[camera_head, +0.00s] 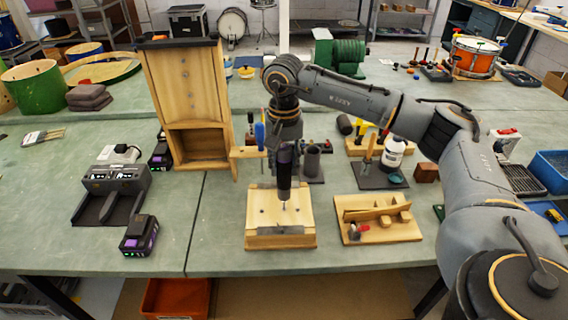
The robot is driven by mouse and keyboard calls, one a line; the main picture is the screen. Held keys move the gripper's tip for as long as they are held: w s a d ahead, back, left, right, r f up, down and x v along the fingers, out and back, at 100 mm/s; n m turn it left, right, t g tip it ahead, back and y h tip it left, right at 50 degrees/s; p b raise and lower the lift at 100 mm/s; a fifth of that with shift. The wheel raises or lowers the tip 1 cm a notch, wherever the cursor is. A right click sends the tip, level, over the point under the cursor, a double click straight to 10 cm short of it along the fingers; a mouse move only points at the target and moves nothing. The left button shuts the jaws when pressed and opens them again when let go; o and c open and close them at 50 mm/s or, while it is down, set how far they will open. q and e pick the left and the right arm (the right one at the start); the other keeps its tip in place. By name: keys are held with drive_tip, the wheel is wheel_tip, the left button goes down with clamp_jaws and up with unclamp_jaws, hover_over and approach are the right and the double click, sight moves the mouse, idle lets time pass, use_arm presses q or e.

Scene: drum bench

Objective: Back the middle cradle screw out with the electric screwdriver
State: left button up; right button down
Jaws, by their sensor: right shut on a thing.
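My right gripper (285,148) is shut on the dark electric screwdriver (284,183), which it holds upright with the bit pointing down. The screwdriver stands over a light wooden cradle block (280,239) near the front of the bench. The bit tip is at or just above the middle of the block's top; I cannot tell whether it touches a screw. A small dark spot, a screw or a hole, shows on the block left of the bit. The middle screw itself is too small to make out under the bit. My left gripper is out of view.
A tall wooden cabinet (186,85) stands behind left. A charger dock (114,180) and a battery pack (139,236) lie at left. A wooden fixture (376,220) is just right of the block, with a white bottle (393,152) behind it.

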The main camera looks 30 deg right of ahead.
sight(284, 145)
drive_tip(key=shift+r+p, duration=0.8)
drive_tip(key=shift+r, duration=0.7)
